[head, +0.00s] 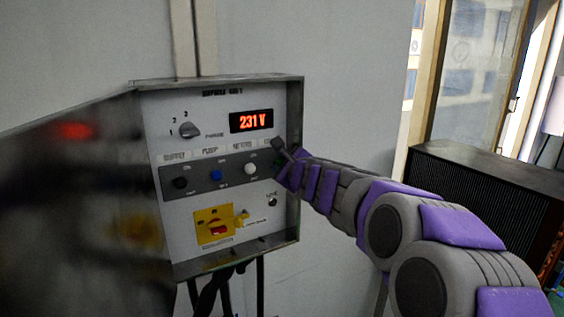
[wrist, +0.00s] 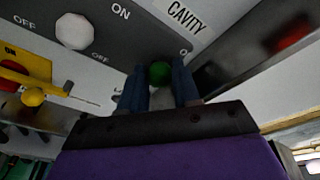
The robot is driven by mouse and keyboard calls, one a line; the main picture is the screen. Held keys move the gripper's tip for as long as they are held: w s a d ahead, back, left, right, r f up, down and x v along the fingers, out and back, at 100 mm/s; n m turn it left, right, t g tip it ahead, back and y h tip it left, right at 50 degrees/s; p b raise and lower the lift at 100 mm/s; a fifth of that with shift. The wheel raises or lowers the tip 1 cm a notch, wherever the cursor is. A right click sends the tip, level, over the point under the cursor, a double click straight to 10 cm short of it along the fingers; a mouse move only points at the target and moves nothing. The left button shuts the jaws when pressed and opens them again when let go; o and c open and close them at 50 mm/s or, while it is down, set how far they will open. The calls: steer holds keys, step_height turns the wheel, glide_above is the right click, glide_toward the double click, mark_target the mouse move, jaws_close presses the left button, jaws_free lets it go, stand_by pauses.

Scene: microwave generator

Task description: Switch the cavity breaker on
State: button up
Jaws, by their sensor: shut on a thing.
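The cavity breaker's green knob (wrist: 159,71) shows in the wrist view, below the CAVITY label (wrist: 188,17). My gripper (wrist: 159,80) is shut on it, one blue finger on each side. In the head view my gripper (head: 283,164) is at the right end of the strip and covers most of that breaker. Its ON/OFF setting cannot be read, as the fingers hide the marks.
Above the strip are a phase selector (head: 189,130) and a red display (head: 251,121) reading 231 V. Below it is a yellow panel (head: 213,225) with a red part. The box's raised right rim (head: 294,110) is close to my gripper. An open door blurs the left side.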

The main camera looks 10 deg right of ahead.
steer(key=o, duration=1)
steer(key=shift+o, duration=0.2)
steer(key=p+v, duration=0.1)
steer(key=v, duration=1.6)
steer(key=shift+f+p, duration=0.15)
steer(key=shift+p, duration=0.15)
steer(key=shift+s, duration=0.15)
